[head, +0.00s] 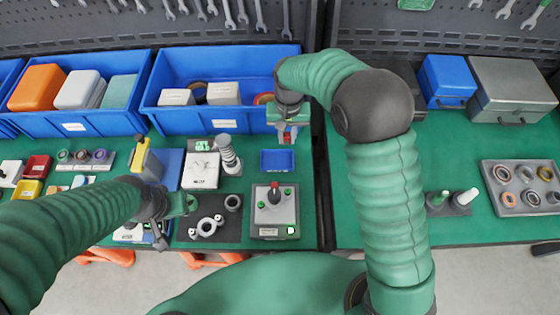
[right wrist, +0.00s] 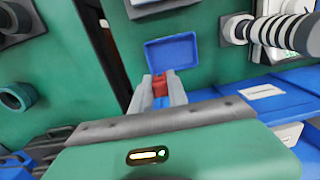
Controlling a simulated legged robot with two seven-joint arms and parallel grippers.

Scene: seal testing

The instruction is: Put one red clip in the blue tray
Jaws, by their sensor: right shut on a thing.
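A small blue tray (head: 277,161) lies on the green table in the head view. It also shows in the right wrist view (right wrist: 172,48), and its inside looks bare. My right gripper (head: 287,136) is at the far side of the tray, in front of the large blue bin. In the right wrist view its fingers (right wrist: 158,90) are shut on a red clip (right wrist: 159,84). The clip appears just short of the tray's near rim in that view. My left gripper (head: 165,207) is at the left, over the dark mat area, and its finger opening is unclear.
Large blue bins (head: 195,123) stand along the back. A grey box with a red-tipped lever (head: 276,212) sits in front of the tray. A white device (head: 201,172) and a ribbed post (head: 228,155) stand left of it. A parts tray (head: 520,187) lies far right.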

